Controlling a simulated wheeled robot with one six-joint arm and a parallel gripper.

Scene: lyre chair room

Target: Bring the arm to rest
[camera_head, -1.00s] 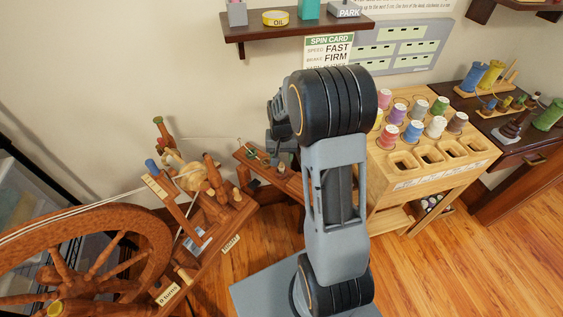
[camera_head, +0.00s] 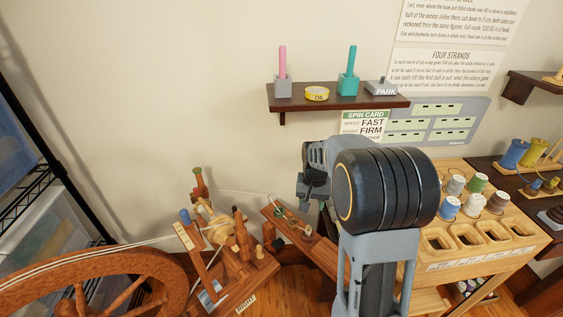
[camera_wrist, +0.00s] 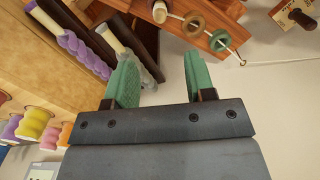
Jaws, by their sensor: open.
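My arm rises at the right of centre in the head view, bent at its dark upper joint. My gripper (camera_head: 308,192) shows small there, left of that joint and in front of the wall. In the wrist view my gripper (camera_wrist: 160,76) has two green fingers standing well apart. Nothing is clearly held between them. A white rod with a greyish bundle (camera_wrist: 135,55) passes behind the left finger, and I cannot tell how far off it is.
A wooden spinning wheel (camera_head: 130,262) stands at lower left, beside a wooden bench (camera_head: 300,238). A spool rack (camera_head: 465,257) stands right of my arm. Bare wall fills the upper left.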

